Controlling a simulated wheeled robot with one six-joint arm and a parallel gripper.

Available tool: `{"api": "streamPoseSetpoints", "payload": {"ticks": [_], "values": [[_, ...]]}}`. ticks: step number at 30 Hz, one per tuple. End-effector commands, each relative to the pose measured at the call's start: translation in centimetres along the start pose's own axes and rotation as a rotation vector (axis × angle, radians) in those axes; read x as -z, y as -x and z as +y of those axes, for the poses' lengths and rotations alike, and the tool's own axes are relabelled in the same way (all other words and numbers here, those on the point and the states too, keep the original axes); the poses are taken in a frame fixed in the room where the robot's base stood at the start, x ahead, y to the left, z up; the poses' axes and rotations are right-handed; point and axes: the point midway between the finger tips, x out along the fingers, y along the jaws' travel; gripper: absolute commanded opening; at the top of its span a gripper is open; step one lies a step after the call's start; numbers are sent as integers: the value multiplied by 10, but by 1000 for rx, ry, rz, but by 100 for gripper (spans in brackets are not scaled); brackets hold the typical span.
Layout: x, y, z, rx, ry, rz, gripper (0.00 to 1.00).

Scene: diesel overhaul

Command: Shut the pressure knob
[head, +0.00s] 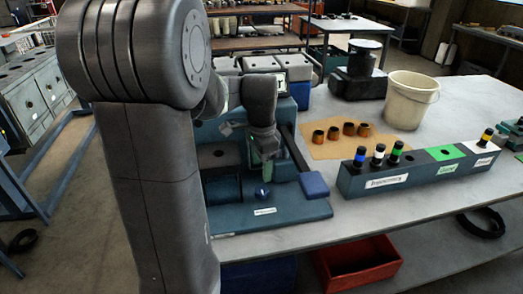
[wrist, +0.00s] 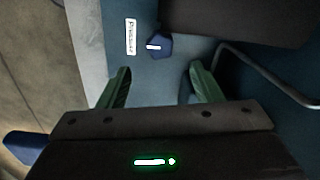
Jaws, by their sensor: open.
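The pressure knob (head: 262,192) is a small dark blue knob with a white pointer mark. It sits on the blue-green base plate (head: 290,212) of a bench device, behind a white label. In the wrist view the knob (wrist: 158,46) lies beyond the fingertips, roughly between them, and its label (wrist: 131,37) reads "Pressure". My gripper (wrist: 160,80) has two green fingers, spread apart with nothing between them. In the head view my gripper (head: 266,158) points down above and slightly behind the knob, apart from it. The arm hides part of the device.
A blue square-ended lever (head: 314,185) stands right of the knob. Bronze rings (head: 350,128) lie on brown paper, and a white bucket (head: 410,100) stands behind. A bent grey rod (wrist: 265,70) is right of my fingers.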

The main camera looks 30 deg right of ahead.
Motion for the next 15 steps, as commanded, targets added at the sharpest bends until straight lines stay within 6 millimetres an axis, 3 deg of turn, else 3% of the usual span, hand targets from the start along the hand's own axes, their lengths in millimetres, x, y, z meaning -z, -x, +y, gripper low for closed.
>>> {"api": "streamPoseSetpoints", "payload": {"ticks": [6,15], "values": [[0,39,-1,3,0,2,59],[0,53,0,0,0,0,59]]}}
